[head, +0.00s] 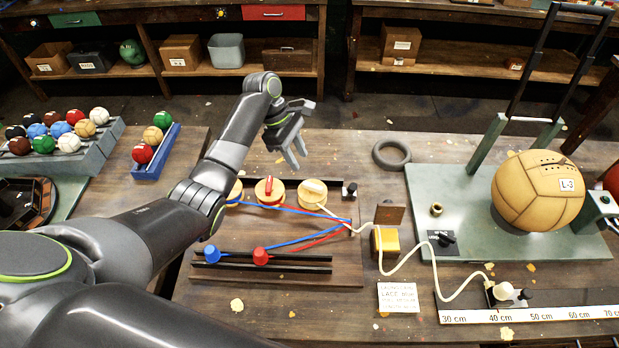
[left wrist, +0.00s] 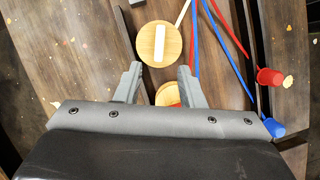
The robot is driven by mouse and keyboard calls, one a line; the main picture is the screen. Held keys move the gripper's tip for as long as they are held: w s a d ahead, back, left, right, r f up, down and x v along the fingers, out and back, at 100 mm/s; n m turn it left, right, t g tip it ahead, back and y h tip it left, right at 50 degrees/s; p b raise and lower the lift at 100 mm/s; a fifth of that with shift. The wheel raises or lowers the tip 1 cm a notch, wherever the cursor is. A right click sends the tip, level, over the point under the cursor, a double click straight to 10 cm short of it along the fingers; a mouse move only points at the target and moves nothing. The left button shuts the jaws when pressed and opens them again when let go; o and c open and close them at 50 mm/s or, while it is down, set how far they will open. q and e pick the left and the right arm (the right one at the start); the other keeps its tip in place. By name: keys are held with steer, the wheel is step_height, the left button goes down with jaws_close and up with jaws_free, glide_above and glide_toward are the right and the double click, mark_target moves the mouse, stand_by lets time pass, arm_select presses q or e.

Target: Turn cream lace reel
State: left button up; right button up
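The cream lace reel (head: 312,193) is a round wooden disc with a white bar handle, at the right end of a row of three on a wooden board. It also shows in the left wrist view (left wrist: 149,52), just beyond my fingertips. The red reel (head: 269,192) and blue reel (head: 234,193) stand to its left. Cream lace (head: 377,237) runs from the reel past a yellow block to a white-topped peg (head: 503,291). My left gripper (head: 297,158) is open and empty above and behind the reels; its fingers (left wrist: 160,70) straddle the red reel's view. My right gripper is not visible.
Red (head: 261,257) and blue (head: 212,254) plugs sit at a front rail. A tan ball (head: 538,190) stands on a green plate at right. A black ring (head: 391,154) lies behind. Ball racks stand left. A "LACE RUN" card (head: 398,297) lies in front.

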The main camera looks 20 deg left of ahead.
mark_target(312, 185)
arm_select(q)
steer(key=p+x, duration=0.1)
steer(key=x, duration=0.9)
jaws_close()
